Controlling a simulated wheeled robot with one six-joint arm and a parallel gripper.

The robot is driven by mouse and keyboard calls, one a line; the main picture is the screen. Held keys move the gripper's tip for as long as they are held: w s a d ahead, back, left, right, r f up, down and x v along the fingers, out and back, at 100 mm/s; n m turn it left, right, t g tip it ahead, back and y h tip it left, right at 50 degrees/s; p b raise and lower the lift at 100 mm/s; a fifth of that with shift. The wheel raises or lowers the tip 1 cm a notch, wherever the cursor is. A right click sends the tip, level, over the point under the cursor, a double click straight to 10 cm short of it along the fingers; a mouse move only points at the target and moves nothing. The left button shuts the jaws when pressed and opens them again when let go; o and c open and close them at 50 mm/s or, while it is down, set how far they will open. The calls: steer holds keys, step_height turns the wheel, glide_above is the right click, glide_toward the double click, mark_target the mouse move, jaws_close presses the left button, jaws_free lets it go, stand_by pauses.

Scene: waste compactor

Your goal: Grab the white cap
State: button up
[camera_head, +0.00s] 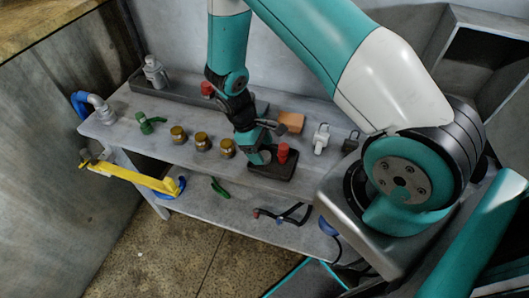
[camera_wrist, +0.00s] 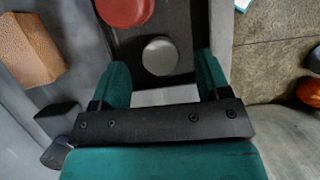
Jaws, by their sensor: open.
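The white cap (camera_wrist: 160,55) is round and looks light grey in the wrist view. It sits on a dark tray (camera_wrist: 185,18), near a red cap (camera_wrist: 126,10). My gripper (camera_wrist: 160,66) is open, with one teal finger on each side of the white cap's near edge; I cannot tell whether they touch it. In the head view my gripper (camera_head: 263,157) points down over the dark tray (camera_head: 272,172), beside the red cap (camera_head: 283,152). There the white cap is mostly hidden by the fingers.
An orange-brown block (camera_head: 291,121) stands behind the tray. Several brass-coloured jars (camera_head: 202,141) line the grey bench to the left. A white padlock-like object (camera_head: 321,138) is to the right. Another red-topped object (camera_head: 207,89) stands farther back.

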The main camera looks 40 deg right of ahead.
steer(key=shift+x, duration=1.1)
steer(key=c, duration=1)
steer(key=shift+r, duration=0.15)
